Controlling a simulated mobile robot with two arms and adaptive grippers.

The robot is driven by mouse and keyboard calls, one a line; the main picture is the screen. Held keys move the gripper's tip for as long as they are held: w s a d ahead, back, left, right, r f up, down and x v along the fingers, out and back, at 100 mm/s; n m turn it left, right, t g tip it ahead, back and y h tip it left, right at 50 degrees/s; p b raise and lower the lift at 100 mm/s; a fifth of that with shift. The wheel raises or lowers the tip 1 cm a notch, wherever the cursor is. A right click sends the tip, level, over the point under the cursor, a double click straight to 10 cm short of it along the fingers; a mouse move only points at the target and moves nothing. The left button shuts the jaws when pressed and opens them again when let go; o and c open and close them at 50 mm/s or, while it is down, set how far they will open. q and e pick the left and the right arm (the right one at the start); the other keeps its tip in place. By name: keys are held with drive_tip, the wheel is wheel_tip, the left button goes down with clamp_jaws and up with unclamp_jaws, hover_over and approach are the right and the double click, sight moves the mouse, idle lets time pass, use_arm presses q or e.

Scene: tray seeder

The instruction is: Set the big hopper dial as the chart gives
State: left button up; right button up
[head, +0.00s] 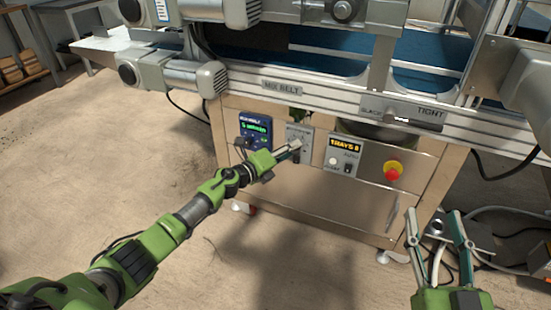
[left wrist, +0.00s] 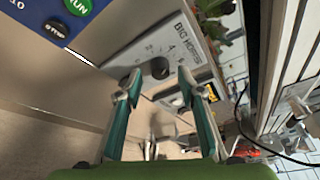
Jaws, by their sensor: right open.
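The big hopper dial (left wrist: 160,68) is a dark round knob on a grey plate (left wrist: 150,45) lettered BIG HOPPER, with numbers around it. The left wrist view shows it beyond and between the fingertips of my left gripper (left wrist: 159,85), which is open. The fingers appear apart from the knob, one on each side. In the head view my left gripper (head: 287,152) is at the dial plate (head: 299,132) and partly hides it; the knob's setting cannot be read. My right gripper (head: 437,222) is open and empty at the lower right. I cannot make out a chart.
A blue control box (head: 255,130) with a green display is left of the dial plate. A TRAYS display panel (head: 345,155) and a red stop button (head: 393,171) are to its right. The machine's rail (head: 300,95) runs above. Open floor lies in front.

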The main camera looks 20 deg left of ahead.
use_arm(q)
drive_tip(key=v, duration=1)
drive_tip(key=shift+s, duration=0.3)
drive_tip(key=shift+a, duration=0.1)
